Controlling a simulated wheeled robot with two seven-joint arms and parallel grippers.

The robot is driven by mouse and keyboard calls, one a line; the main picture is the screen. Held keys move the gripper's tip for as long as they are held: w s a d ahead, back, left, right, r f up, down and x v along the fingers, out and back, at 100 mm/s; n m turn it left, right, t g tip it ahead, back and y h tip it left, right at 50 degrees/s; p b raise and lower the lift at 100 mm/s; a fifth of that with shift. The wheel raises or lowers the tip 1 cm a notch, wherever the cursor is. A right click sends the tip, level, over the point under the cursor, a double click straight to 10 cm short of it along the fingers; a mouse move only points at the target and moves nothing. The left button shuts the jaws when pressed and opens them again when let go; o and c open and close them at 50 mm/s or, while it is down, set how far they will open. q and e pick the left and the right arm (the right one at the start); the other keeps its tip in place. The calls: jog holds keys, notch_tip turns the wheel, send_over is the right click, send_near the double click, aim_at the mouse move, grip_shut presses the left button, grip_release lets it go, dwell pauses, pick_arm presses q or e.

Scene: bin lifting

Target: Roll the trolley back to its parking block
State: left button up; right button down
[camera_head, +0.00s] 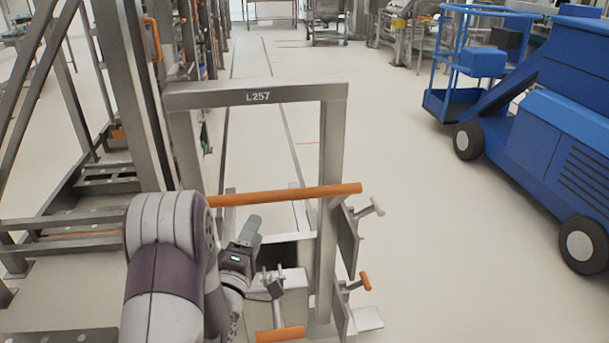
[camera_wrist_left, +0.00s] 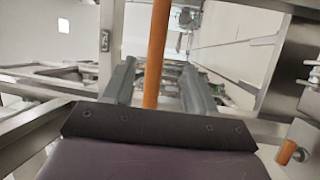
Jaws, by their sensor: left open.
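The trolley is a grey metal frame (camera_head: 333,140) marked L257, with an orange handle bar (camera_head: 290,195) across it. My left gripper (camera_head: 250,230) is just below the bar in the head view. In the left wrist view my open left gripper (camera_wrist_left: 158,72) has the orange bar (camera_wrist_left: 157,45) running between its two fingers in the picture. Whether it surrounds the bar or only lines up with it, I cannot tell. My left arm hides the lower left of the trolley. I cannot make out a parking block. My right gripper is not in view.
A blue wheeled lift machine (camera_head: 560,130) stands at the right. A tall steel structure (camera_head: 135,90) stands close at the left. Pale floor (camera_head: 420,220) is clear between the trolley and the blue machine.

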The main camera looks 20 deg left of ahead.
aim_at(270, 192)
pick_arm(q)
jog(key=x, duration=1.2)
jog(key=shift+w+a+r+p, duration=0.2)
jog(key=shift+w+r+p, duration=0.1)
jog(key=shift+r+p, duration=0.1)
jog(key=shift+f, duration=0.1)
grip_shut()
